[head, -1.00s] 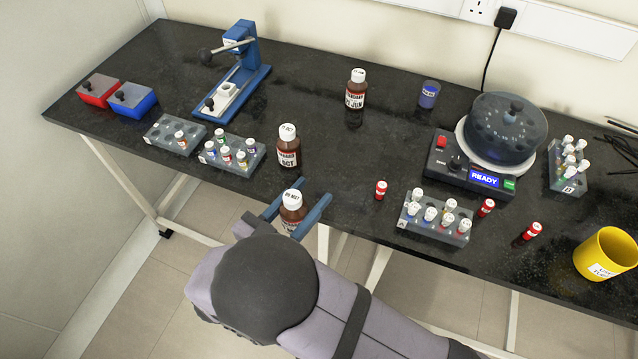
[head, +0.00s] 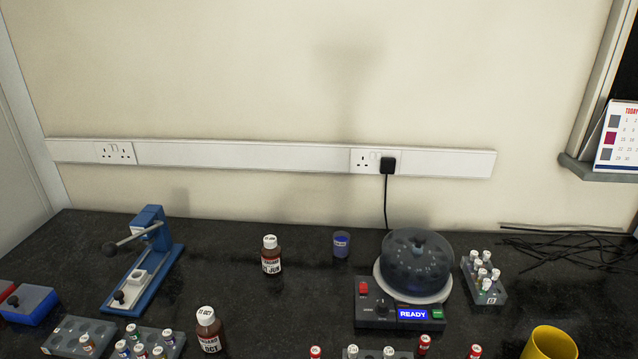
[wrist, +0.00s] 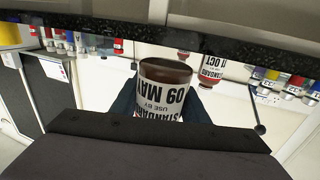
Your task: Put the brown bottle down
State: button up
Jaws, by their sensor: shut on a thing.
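My gripper (wrist: 165,98) is shut on a brown bottle (wrist: 166,72) in the wrist view, a finger on each side. Its label reads "STANDARD", "USE BY 09 MAY", upside down in this view. My gripper and this bottle are outside the head view. A second brown bottle labelled 11 OCT (head: 208,332) stands upright on the black bench at the lower left in the head view; it also shows behind the held bottle in the wrist view (wrist: 213,68). A third brown bottle, labelled JUN (head: 271,258), stands farther back.
The black bench (head: 320,310) has free room around the JUN bottle. A blue press (head: 145,265) stands left, a blue cup (head: 341,244) and centrifuge (head: 415,270) right. Vial racks (head: 485,280) and a yellow mug (head: 550,343) are farther right. A calendar (head: 617,140) stands at the right edge.

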jog(key=shift+w, duration=0.1)
jog(key=p+x, duration=0.1)
jog(key=x, duration=1.3)
jog(key=shift+p, duration=0.4)
jog(key=shift+w, duration=0.1)
jog(key=x, duration=0.3)
jog(key=shift+p, duration=0.3)
jog(key=shift+w+d+r+p, duration=0.1)
jog(key=shift+w+p, duration=0.15)
jog(key=shift+p, duration=0.15)
jog(key=shift+w, duration=0.1)
jog(key=shift+f, duration=0.25)
